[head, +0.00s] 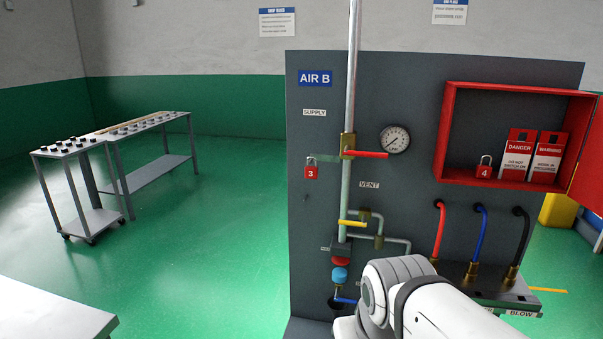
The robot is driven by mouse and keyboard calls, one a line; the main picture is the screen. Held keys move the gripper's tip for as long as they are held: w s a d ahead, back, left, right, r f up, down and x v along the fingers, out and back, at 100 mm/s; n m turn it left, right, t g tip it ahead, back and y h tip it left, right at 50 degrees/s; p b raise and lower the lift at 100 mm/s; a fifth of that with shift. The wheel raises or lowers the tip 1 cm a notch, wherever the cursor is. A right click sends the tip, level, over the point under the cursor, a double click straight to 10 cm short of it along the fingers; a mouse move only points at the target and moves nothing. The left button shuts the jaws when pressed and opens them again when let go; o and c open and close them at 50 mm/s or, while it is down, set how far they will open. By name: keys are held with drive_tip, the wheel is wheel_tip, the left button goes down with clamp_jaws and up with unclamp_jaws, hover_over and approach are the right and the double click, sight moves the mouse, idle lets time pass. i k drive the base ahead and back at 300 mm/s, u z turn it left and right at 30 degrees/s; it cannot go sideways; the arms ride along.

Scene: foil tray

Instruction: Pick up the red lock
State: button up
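Two red locks show in the head view. One red lock marked 3 (311,173) hangs on the left side of the supply valve, below the SUPPLY label. The other red lock marked 4 (484,172) stands upright inside the open red box (446,135) at the right of the panel, left of the tags. My arm shows at the bottom right of centre, in front of the panel's lower part. My gripper is not visible, so its state and its place relative to the locks do not show.
The grey AIR B panel (325,130) carries a vertical pipe (353,60), a red valve handle (370,154), a gauge (394,138) and several hoses. DANGER (518,155) and WARNING (546,158) tags stand in the box. Green floor (210,240) is clear left of the panel.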

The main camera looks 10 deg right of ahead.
sight(311, 172)
drive_tip(key=z, duration=0.05)
drive_tip(key=i, duration=0.9)
drive_tip(key=u, duration=0.1)
